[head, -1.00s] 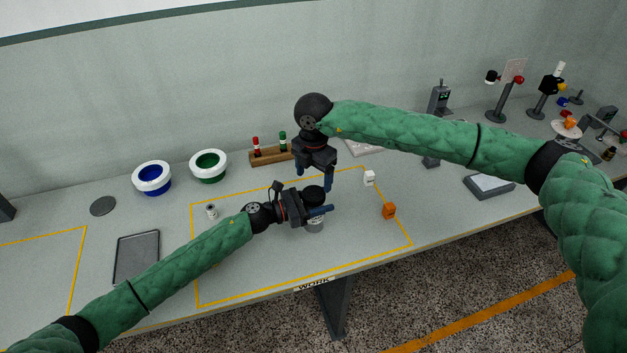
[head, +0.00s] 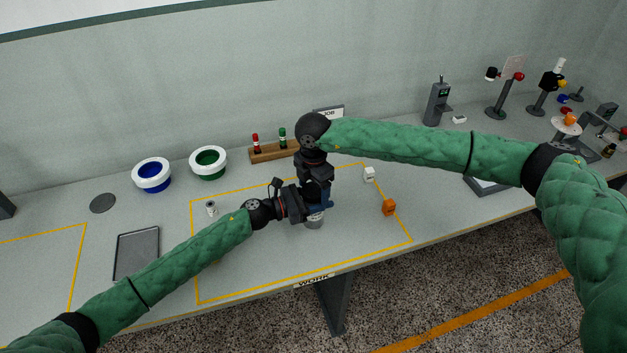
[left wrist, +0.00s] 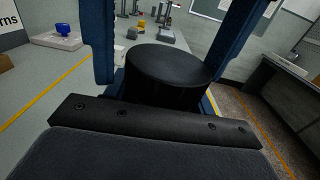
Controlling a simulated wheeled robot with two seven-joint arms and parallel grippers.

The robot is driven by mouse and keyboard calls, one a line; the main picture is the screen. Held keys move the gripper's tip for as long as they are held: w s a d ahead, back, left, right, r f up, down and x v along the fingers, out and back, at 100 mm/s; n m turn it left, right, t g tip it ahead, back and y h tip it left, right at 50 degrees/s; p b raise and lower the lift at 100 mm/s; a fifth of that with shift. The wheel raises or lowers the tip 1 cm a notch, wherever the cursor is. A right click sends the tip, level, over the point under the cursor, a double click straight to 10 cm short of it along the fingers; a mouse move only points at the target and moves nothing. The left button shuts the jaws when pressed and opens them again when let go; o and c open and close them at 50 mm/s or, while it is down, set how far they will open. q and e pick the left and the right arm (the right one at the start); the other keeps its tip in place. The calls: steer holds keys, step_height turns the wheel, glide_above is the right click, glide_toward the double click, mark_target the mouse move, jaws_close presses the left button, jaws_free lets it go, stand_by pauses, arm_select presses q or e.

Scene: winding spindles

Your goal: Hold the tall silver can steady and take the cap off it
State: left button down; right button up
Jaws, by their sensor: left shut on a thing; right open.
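The tall silver can (head: 315,222) stands on the table inside the yellow outline, its lower part showing below my grippers. My left gripper (head: 317,210) is shut around its body from the left. The black cap (left wrist: 168,66) is on top of the can in the left wrist view; in the head view my right gripper hides it. My right gripper (head: 320,200) is open, directly above the can and pointing down. In the left wrist view its blue fingers stand on either side of the cap, and I see no clear contact.
A white block (head: 369,174) and an orange block (head: 389,207) stand right of the can. A small white cylinder (head: 211,209) stands left, near my left arm. A wooden rack (head: 268,153) and two bowls, green (head: 208,163) and blue (head: 152,175), are behind. A grey tray (head: 137,254) lies left.

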steer(key=shift+f, duration=0.15)
steer(key=shift+c, duration=0.5)
steer(key=c, duration=0.9)
steer(key=shift+n, duration=1.8)
steer(key=o, duration=1.1)
steer(key=shift+c, duration=0.2)
